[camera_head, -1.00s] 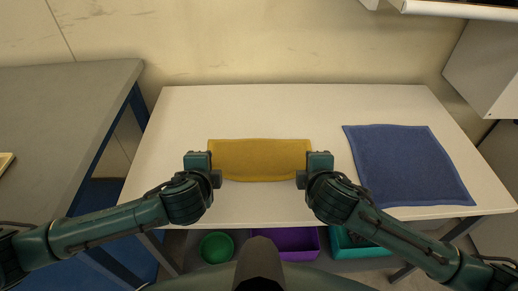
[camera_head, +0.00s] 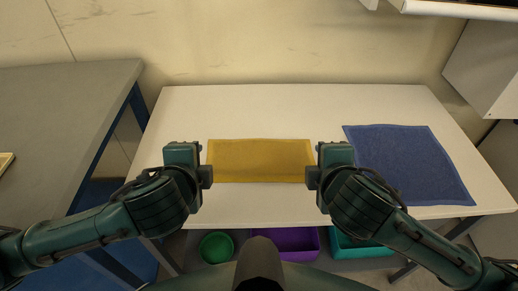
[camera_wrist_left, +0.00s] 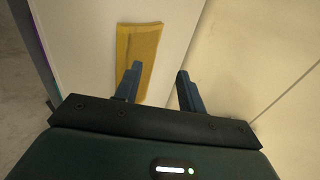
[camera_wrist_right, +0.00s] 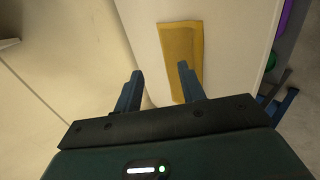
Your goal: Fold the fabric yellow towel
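The yellow towel (camera_head: 259,161) lies flat on the white table as a wide, short rectangle. It also shows beyond the fingers in the left wrist view (camera_wrist_left: 141,45) and in the right wrist view (camera_wrist_right: 182,45). My left gripper (camera_head: 206,164) is just off the towel's left edge, and in the left wrist view its two fingers (camera_wrist_left: 160,85) are apart with nothing between them. My right gripper (camera_head: 313,165) is just off the towel's right edge, and in the right wrist view its fingers (camera_wrist_right: 160,85) are apart and empty.
A blue towel (camera_head: 405,165) lies flat on the right of the white table (camera_head: 250,112). Green (camera_head: 216,247), purple (camera_head: 297,243) and teal (camera_head: 352,246) containers sit below the front edge. A grey table (camera_head: 60,110) stands at left. The back of the white table is clear.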

